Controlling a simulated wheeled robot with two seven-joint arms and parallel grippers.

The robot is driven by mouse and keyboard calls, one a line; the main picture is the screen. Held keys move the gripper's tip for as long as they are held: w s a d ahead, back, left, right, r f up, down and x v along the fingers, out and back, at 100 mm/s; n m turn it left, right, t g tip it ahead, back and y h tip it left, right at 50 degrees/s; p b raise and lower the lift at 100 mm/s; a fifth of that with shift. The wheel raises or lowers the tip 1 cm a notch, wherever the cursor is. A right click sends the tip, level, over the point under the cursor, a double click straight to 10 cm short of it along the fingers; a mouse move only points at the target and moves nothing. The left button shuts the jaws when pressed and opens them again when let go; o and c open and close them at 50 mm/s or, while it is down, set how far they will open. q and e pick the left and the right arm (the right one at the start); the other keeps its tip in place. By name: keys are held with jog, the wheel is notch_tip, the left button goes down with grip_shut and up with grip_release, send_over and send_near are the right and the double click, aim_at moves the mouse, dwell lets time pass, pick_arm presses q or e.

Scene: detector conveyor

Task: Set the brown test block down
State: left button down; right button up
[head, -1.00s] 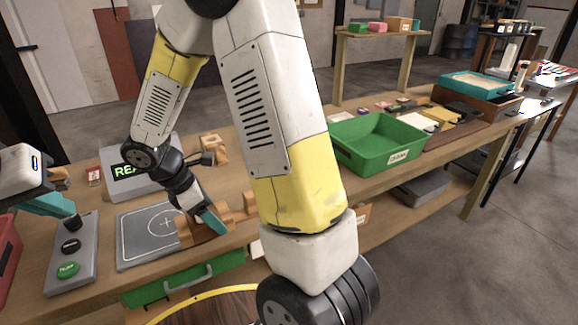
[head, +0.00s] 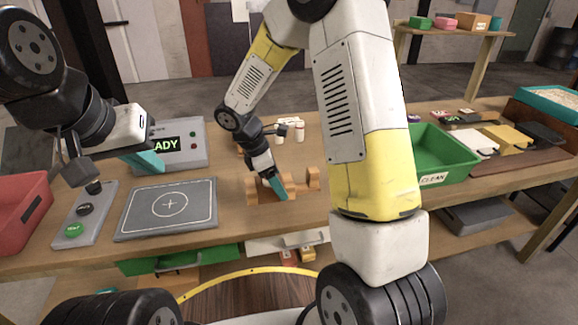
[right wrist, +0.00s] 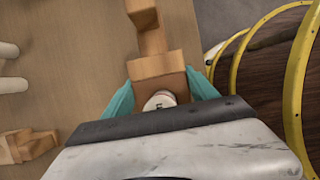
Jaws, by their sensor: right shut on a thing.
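The brown test block (right wrist: 158,64) is between the teal fingers of my right gripper (right wrist: 163,95) in the right wrist view. A white rounded piece with dark marks also shows between the fingers. In the head view the brown block (head: 252,191) is partly behind my right gripper (head: 276,187), low over the wooden table (head: 230,225), right of the grey pad. I cannot tell whether it touches the table. A brown piece (head: 312,179) shows just right of it; I cannot tell whether they are joined. My left gripper (head: 145,162) is above the pad's back edge; its opening is unclear.
The grey pad (head: 195,222) with a cross mark is bare. A box with a green display (head: 195,158) stands behind it, a button panel (head: 85,225) at left. White cylinders (head: 300,133) stand behind my right gripper. A green tray (head: 450,165) is at right.

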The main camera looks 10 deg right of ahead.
jog(key=w+d, duration=0.6)
jog(key=shift+w+d+f, duration=0.2)
jog(key=shift+w+f, duration=0.2)
jog(key=shift+f, duration=1.8)
jog(key=shift+f, duration=0.1)
jog(key=o, duration=1.8)
jog(key=v, duration=1.2)
jog(key=s+d+r+m+t+y, duration=0.25)
jog(key=s+r+m, duration=0.55)
jog(key=s+r, duration=0.4)
jog(key=s+r+m+t+y, duration=0.1)
jog(key=s+m, duration=0.2)
jog(key=s, duration=0.1)
jog(key=s+r+m+t+y, duration=0.1)
jog(key=s+m, duration=0.2)
jog(key=s, duration=0.1)
jog(key=s+r+m+t+y, duration=0.1)
jog(key=s+r+m+y, duration=0.1)
jog(key=s, duration=0.3)
jog(key=shift+m+t, duration=0.25)
jog(key=shift+m, duration=0.65)
